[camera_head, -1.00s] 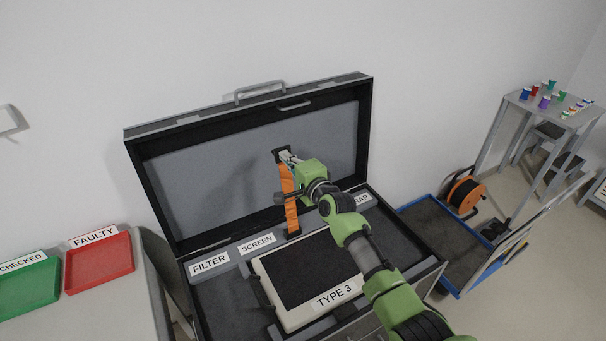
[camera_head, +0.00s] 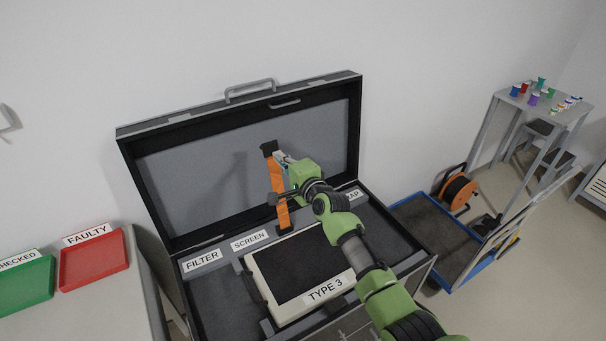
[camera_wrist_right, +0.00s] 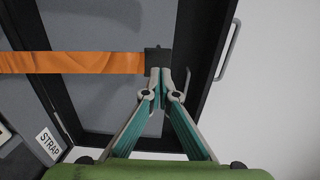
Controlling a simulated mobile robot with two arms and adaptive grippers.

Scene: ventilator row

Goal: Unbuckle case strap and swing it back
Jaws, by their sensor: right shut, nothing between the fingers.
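The orange strap (camera_head: 279,205) stands up from the case (camera_head: 380,225) in front of its raised lid. Its black end piece (camera_head: 269,148) is at the top. In the wrist view the strap (camera_wrist_right: 80,62) runs in flat from the left, ending in the black end piece (camera_wrist_right: 157,56). My right gripper (camera_head: 282,157) is shut and empty just right of the end piece. In the wrist view its fingertips (camera_wrist_right: 161,73) meet right at the end piece's edge, seemingly touching it. My left gripper is not in view.
A TYPE 3 unit (camera_head: 298,268) lies in the case below my right arm. A red tray (camera_head: 94,262) and a green tray (camera_head: 24,282) sit on the left table. A blue-edged cart (camera_head: 443,245) with an orange reel (camera_head: 458,192) stands to the right.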

